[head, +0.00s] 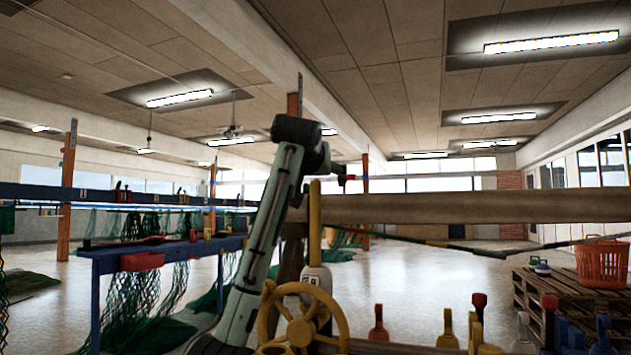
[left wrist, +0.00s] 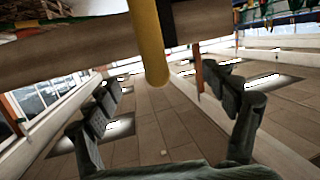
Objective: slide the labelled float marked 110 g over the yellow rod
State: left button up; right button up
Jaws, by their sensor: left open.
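The yellow rod (head: 314,215) stands upright in front of the wooden beam. A white float (head: 317,277) with a pale label is in line with the rod's lower part. The label is too small to read surely, and I cannot tell whether the float is around the rod or in front of it. My left gripper (head: 331,168) is near the rod's top end, its fingers small and dark there. In the left wrist view it (left wrist: 172,105) is open and empty, with the rod (left wrist: 149,40) reaching in from the top between the fingers. My right gripper is out of view.
A yellow handwheel (head: 305,325) stands below the float. A long wooden beam (head: 450,207) crosses behind the rod. Several coloured bottle-like pieces (head: 378,325) stand at the lower right. A pallet (head: 570,295) with an orange basket (head: 603,264) is at right, a blue net bench (head: 160,252) at left.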

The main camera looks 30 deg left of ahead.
pick_arm(q)
jog(key=v, duration=1.2)
dwell(1.7)
